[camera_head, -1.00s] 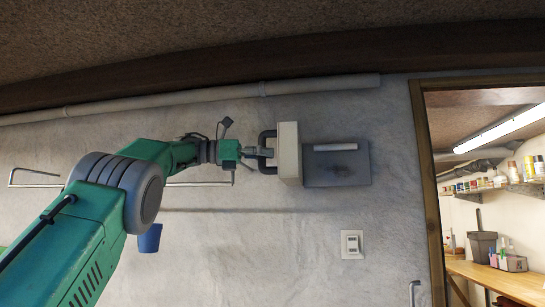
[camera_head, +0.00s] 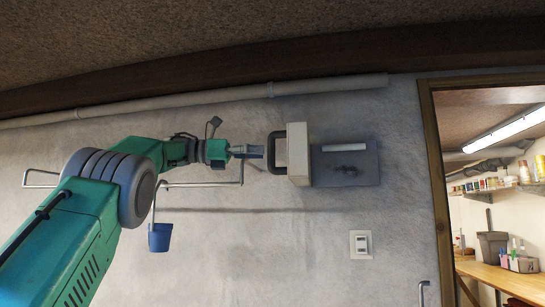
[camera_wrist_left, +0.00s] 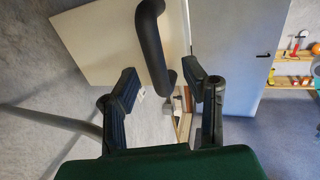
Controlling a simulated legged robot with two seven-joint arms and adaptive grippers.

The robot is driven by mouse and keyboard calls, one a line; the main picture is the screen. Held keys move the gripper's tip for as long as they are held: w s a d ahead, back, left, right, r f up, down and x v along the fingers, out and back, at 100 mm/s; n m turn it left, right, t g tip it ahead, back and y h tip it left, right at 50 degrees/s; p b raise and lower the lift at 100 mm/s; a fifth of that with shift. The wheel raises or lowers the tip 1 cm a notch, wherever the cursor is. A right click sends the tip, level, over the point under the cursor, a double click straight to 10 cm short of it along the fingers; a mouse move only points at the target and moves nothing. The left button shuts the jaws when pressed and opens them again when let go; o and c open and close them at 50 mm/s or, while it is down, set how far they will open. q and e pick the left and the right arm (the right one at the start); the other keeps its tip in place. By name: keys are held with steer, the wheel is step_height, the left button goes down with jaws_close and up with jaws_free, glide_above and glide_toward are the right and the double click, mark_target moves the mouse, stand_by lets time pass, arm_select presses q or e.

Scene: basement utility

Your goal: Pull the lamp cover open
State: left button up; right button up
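The lamp cover (camera_head: 299,155) is a cream box standing out from the wall at the left edge of a grey lamp plate (camera_head: 325,174), which is exposed with its white tube (camera_head: 344,147). A dark U-shaped handle (camera_head: 271,157) is on the cover's left face. My left gripper (camera_head: 258,151) is just left of the handle, apart from it. In the left wrist view, my left gripper (camera_wrist_left: 163,85) is open and empty, with the black handle (camera_wrist_left: 151,45) ahead of the fingers and the cream cover (camera_wrist_left: 100,40) behind it. My right gripper is not in view.
A pipe (camera_head: 190,102) runs along the upper wall. A switch plate (camera_head: 361,244) is below the lamp. A blue bucket (camera_head: 159,238) hangs near my left arm. A wooden door frame (camera_head: 436,190) stands at the right.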

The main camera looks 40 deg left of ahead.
arm_select(q)
steer(key=v, duration=0.8)
steer(key=shift+w, duration=0.1)
steer(key=shift+d, duration=0.15)
steer(key=c, duration=0.6)
steer(key=shift+w+d+f+n, duration=0.15)
steer(key=shift+f+n, duration=0.05)
steer(key=shift+n, duration=0.2)
jaws_close()
steer(key=n+t+y+b, duration=0.3)
steer(key=n+y+b, duration=0.35)
steer(key=n, duration=1.45)
glide_toward(274, 157)
steer(key=d, duration=0.1)
steer(key=shift+h, duration=0.45)
steer(key=x, duration=0.2)
steer(key=p+x, duration=0.1)
steer(key=x, duration=0.4)
steer(key=shift+w+f, duration=0.3)
steer(key=shift+w, duration=0.15)
steer(key=shift+w+d, duration=0.45)
